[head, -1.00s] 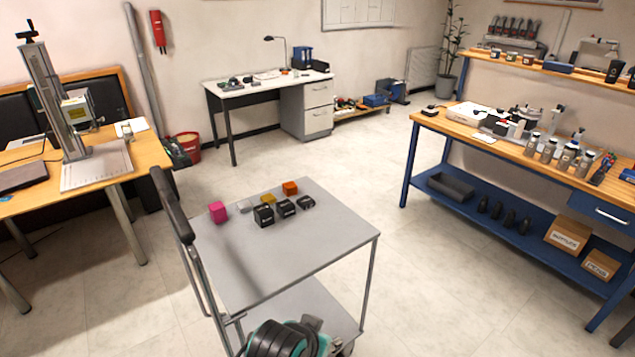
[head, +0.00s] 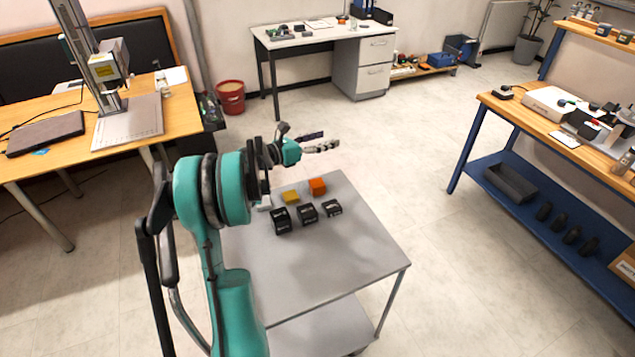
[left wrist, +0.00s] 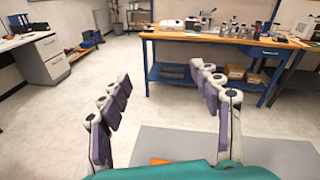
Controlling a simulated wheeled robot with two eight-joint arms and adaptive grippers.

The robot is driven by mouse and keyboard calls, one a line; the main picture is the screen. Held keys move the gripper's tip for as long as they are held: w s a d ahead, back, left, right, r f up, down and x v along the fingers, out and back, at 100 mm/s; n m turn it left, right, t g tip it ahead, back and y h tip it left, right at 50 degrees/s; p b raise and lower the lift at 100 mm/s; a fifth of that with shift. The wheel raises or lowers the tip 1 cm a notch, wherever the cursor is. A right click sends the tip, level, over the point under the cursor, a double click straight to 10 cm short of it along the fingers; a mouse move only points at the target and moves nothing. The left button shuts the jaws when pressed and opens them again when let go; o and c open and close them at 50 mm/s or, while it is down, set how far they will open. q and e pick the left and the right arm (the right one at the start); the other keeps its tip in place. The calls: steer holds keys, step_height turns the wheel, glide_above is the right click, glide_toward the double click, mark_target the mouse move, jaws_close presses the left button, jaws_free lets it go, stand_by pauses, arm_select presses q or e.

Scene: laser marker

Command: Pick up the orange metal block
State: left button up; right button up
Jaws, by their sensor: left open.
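The orange metal block (head: 317,187) sits at the far edge of the grey cart top (head: 350,259), right of a yellow block. It also shows at the bottom of the left wrist view (left wrist: 160,161), partly hidden by my wrist. My left gripper (head: 330,140) is raised beyond and above the cart's far edge, pointing right in the head view. Its fingers (left wrist: 158,95) are spread apart with nothing between them. The block is below the gripper, not touching it. My right gripper is not in view.
On the cart, a yellow block (head: 291,197), a pale block (head: 265,203) and black boxes (head: 306,212) stand close to the orange block. The cart's front is clear. A blue workbench (head: 520,130) stands right, a desk (head: 310,35) behind, a wooden table (head: 170,125) left.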

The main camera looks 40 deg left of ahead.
mark_target(310, 184)
arm_select(q)
steer(key=s+a+f+m+g, duration=0.1)
steer(key=s+f, duration=0.1)
steer(key=f, duration=0.2)
steer(key=s+a+f+m+g+h, duration=0.1)
steer(key=s+f+m, duration=0.1)
steer(key=s+f, duration=0.1)
steer(key=s+a+f+m+g, duration=0.1)
steer(key=s+f+g, duration=0.1)
steer(key=f, duration=0.3)
steer(key=shift+s+a+f+m+h+p, duration=0.1)
steer(key=shift+s+a+m+h+p, duration=0.2)
steer(key=shift+a+m+p, duration=0.1)
steer(key=shift+s+f+g, duration=0.3)
steer(key=shift+f, duration=0.4)
steer(key=shift+w+d+f+b, duration=0.35)
steer(key=shift+w+d+f, duration=0.05)
steer(key=shift+w+f, duration=0.3)
steer(key=shift+w+d+f, duration=0.1)
steer(key=shift+w+d, duration=0.1)
steer(key=shift+w, duration=0.05)
steer(key=b+x, duration=0.1)
steer(key=x, duration=0.1)
steer(key=b+x, duration=0.1)
steer(key=x, duration=0.1)
steer(key=shift+w+a+f, duration=0.1)
steer(key=shift+w+f, duration=0.05)
steer(key=shift+f, duration=0.2)
steer(key=shift+w, duration=0.25)
steer(key=c, duration=1.4)
